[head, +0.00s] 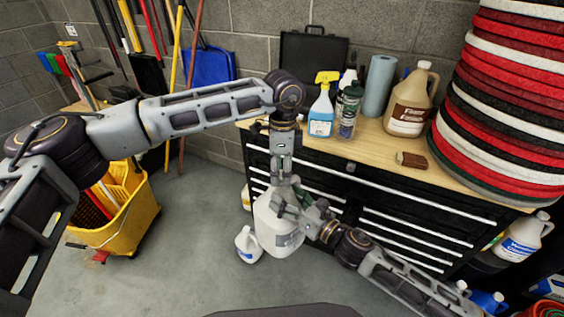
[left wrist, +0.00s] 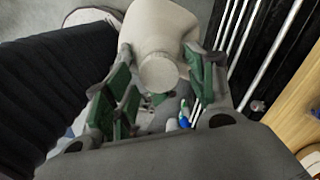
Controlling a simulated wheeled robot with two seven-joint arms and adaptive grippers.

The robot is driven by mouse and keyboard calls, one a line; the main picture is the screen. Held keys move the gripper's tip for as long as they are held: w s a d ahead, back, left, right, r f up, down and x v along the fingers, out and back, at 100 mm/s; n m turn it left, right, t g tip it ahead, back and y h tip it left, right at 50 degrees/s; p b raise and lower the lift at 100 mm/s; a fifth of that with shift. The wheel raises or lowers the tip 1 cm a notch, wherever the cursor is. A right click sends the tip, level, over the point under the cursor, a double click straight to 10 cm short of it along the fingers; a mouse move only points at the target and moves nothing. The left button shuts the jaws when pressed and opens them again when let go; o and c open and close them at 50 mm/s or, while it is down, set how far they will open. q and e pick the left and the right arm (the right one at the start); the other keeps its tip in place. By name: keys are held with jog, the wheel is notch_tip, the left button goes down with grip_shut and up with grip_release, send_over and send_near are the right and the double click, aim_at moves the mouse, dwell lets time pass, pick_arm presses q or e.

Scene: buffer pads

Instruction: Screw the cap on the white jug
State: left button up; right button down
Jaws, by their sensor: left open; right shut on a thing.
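The white jug (head: 272,233) hangs in front of the black drawer chest, held by my right gripper (head: 290,207), which is shut on it. The exact grip point is unclear. My left gripper (head: 281,182) points down above the jug's top. In the left wrist view the left gripper (left wrist: 160,82) is open, its green-padded fingers on either side of the jug's round pale top. The jug body (left wrist: 158,25) shows behind this round end. I cannot tell whether the round end (left wrist: 160,73) is a cap or the bare mouth, or whether the fingers touch it.
A small white jug (head: 247,245) stands on the floor beside the held jug. A wooden-topped drawer chest (head: 440,190) stands close behind, carrying a blue spray bottle (head: 321,112) and a brown jug (head: 408,105). A yellow mop bucket (head: 125,225) is at left.

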pick_arm(q)
jog(key=shift+f, duration=0.3)
